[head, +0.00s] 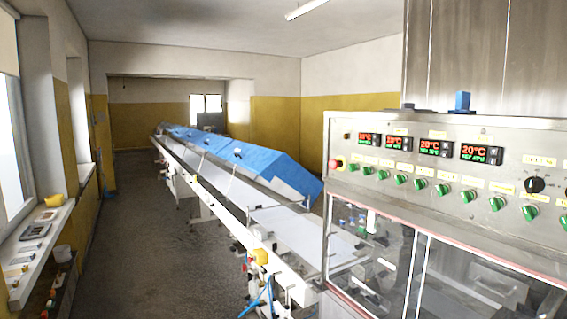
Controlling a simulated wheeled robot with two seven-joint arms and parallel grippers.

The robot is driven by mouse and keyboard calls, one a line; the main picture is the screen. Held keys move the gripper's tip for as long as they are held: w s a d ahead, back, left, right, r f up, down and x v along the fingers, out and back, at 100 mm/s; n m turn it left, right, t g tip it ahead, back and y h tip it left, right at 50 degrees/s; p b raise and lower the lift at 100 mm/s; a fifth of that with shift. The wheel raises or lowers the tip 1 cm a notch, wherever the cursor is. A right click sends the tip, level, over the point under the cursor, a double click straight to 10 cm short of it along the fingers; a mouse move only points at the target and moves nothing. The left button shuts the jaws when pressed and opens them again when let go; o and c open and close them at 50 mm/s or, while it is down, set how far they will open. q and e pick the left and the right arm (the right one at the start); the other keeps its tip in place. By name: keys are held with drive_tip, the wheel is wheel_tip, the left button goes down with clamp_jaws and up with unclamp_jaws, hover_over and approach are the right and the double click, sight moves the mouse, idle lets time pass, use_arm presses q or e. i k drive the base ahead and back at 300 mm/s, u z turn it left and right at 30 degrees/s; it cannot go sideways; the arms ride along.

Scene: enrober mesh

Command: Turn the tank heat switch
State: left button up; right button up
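A steel control panel (400,172) fills the right side of the head view. A row of green rotary switches (443,189) runs along it, each near a yellow label. The label text is too small to read, so I cannot tell which one is the tank heat switch. Several small displays (475,153) with red digits sit above the switches; the rightmost reads 20°C. A larger black knob (535,185) is at the right, and a red button on yellow (335,164) is at the panel's left end. Neither of my grippers is in view.
Below the panel is a glazed enclosure (385,262). A long conveyor (290,222) with blue covers (250,160) runs back into the room. The floor (140,235) left of it is clear. A windowsill (38,245) with small items lines the left wall.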

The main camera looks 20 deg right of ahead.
sight(353, 168)
drive_tip(key=z, duration=0.45)
drive_tip(key=i, duration=1.25)
drive_tip(key=z, duration=0.95)
